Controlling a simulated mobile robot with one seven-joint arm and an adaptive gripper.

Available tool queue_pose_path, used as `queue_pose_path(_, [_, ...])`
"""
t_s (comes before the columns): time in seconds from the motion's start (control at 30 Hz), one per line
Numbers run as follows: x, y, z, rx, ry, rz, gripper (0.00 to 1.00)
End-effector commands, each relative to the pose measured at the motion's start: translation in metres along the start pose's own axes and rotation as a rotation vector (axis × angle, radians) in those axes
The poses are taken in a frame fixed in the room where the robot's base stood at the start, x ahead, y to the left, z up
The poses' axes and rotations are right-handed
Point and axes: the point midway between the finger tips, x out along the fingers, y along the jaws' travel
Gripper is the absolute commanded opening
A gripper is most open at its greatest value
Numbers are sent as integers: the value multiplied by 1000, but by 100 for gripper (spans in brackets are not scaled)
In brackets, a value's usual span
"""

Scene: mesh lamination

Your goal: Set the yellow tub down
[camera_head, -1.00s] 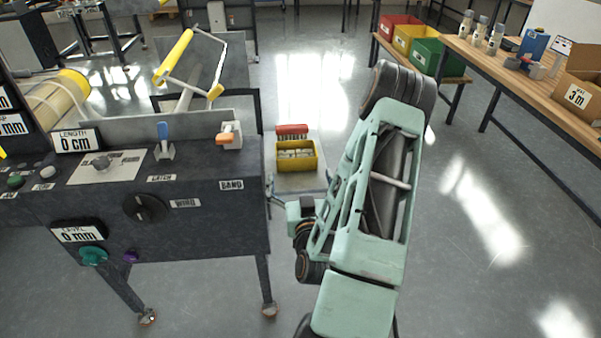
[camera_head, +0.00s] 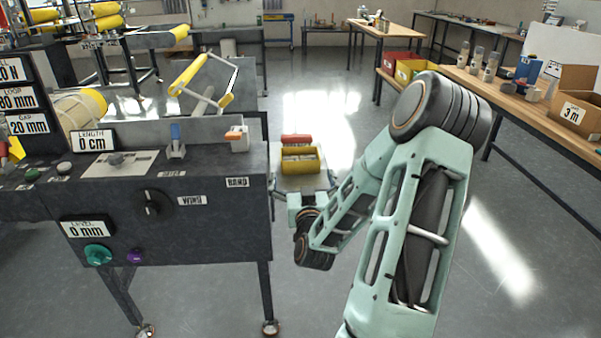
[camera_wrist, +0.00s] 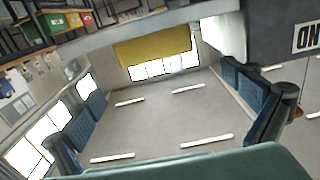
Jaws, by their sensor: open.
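The yellow tub (camera_head: 302,166) stands upright on a small light grey stand (camera_head: 300,184) to the right of the dark machine, with pale contents showing inside. My gripper (camera_head: 301,181) is open on the near side of the tub, its fingers spread left and right. In the wrist view, which looks upside down, the tub (camera_wrist: 155,48) is beyond the open blue-padded fingers (camera_wrist: 165,85). Nothing shows between the pads, and the tub looks apart from them.
A red tub (camera_head: 296,140) sits just behind the yellow one. The dark machine (camera_head: 200,215) with knobs and levers is close on the left. A wooden bench (camera_head: 505,90) with bottles and a cardboard box runs along the right.

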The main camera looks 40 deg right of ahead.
Motion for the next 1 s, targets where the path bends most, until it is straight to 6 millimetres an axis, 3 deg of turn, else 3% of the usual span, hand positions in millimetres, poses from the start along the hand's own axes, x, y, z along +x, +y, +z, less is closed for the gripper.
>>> queue_pose_path(0.3, [44, 1, 0, 1, 1, 2, 100])
queue_pose_path(0.53, [59, 2, 2, 2, 0, 2, 100])
queue_pose_path(0.83, [98, 4, 8, 2, 1, 2, 100])
queue_pose_path(1.0, [105, 4, 8, 0, 0, 1, 100])
